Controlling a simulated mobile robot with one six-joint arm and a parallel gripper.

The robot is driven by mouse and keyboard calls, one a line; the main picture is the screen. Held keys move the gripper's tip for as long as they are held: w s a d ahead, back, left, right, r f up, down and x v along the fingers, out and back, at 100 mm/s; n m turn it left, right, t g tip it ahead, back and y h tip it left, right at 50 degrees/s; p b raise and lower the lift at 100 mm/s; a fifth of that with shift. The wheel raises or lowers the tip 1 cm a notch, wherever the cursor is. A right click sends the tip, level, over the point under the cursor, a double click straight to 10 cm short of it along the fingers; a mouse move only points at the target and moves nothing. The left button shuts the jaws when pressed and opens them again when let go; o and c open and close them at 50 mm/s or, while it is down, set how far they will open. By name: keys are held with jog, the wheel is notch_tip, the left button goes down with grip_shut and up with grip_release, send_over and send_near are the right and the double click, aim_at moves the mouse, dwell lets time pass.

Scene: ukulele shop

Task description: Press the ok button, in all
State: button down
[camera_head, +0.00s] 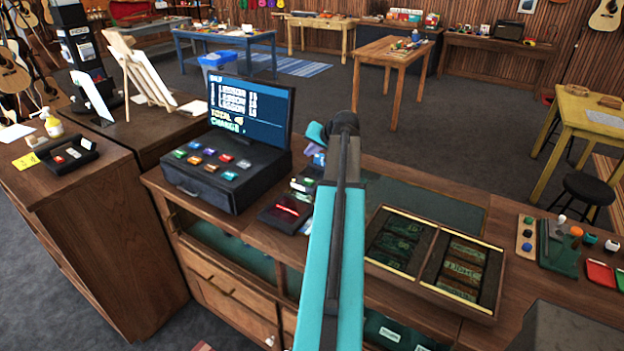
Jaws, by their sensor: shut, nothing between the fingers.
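A dark cash register (228,172) stands on the wooden counter left of my arm, with several coloured buttons (212,160) on its sloped top. Their labels are too small to read, so I cannot tell which is ok. Its screen (250,108) is lit with several lesson lines, a total and change. A small dark device with a red light (287,211) lies to its right, and another small box with coloured buttons (67,157) sits on the left counter. My teal arm rises in front of the counter.
An open tray with banknote-like slips (436,256) lies right of my arm. Small tools and a red tray (600,274) are at far right. Work tables stand beyond open carpet.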

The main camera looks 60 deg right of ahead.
aim_at(311, 182)
jog(key=shift+f, duration=0.1)
jog(key=shift+f+b, duration=2.25)
jog(key=shift+f, duration=2.05)
jog(key=shift+f, duration=0.2)
jog(key=shift+f+b, duration=0.25)
jog(key=shift+b, duration=0.1)
jog(key=shift+f+b, duration=0.3)
jog(key=shift+f, duration=0.15)
jog(key=shift+r, duration=0.15)
jog(key=shift+r+p, duration=0.4)
jog(key=shift+r, duration=0.35)
